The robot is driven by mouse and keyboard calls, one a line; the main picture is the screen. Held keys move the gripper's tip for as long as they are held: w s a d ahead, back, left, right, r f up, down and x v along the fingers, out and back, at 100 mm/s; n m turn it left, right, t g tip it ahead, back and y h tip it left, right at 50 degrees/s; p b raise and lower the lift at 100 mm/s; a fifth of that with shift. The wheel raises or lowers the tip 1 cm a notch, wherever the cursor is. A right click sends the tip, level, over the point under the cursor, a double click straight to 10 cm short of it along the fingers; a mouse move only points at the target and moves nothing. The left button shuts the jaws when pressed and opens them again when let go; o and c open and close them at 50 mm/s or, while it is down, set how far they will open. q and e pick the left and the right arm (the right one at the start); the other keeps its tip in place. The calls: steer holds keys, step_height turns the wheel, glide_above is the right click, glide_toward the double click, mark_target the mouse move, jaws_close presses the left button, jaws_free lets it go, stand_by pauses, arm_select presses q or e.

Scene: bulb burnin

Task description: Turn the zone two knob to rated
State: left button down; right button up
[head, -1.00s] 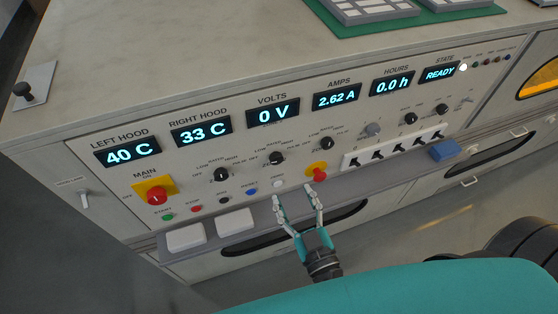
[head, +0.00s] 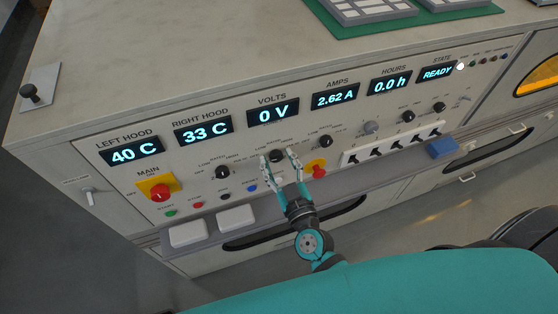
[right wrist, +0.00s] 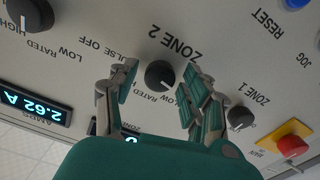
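The zone two knob (head: 277,156) is a round black knob on the sloping front panel, under the volts display. In the right wrist view the zone two knob (right wrist: 159,75) sits between the two fingers, with its ZONE 2 label beside it and a pale mark on its lower right side. Part of its scale lettering is hidden by the fingers. My right gripper (head: 280,158) is open around the knob; in the right wrist view the gripper (right wrist: 160,92) shows gaps on both sides, and I see no clear contact. My left gripper is not in view.
The zone one knob (head: 222,173) is to the left and another black knob (head: 326,141) to the right. A red button on yellow (head: 317,170) is close by the right finger. A blue button (head: 252,188) and a grey ledge (head: 345,183) lie below.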

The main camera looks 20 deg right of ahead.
jaws_close()
steer(key=shift+m, duration=0.3)
steer(key=m+p, duration=0.1)
steer(key=m, duration=0.1)
steer(key=shift+m, duration=0.3)
steer(key=m+p, duration=0.1)
steer(key=m, duration=0.7)
steer(key=shift+m, duration=2.3)
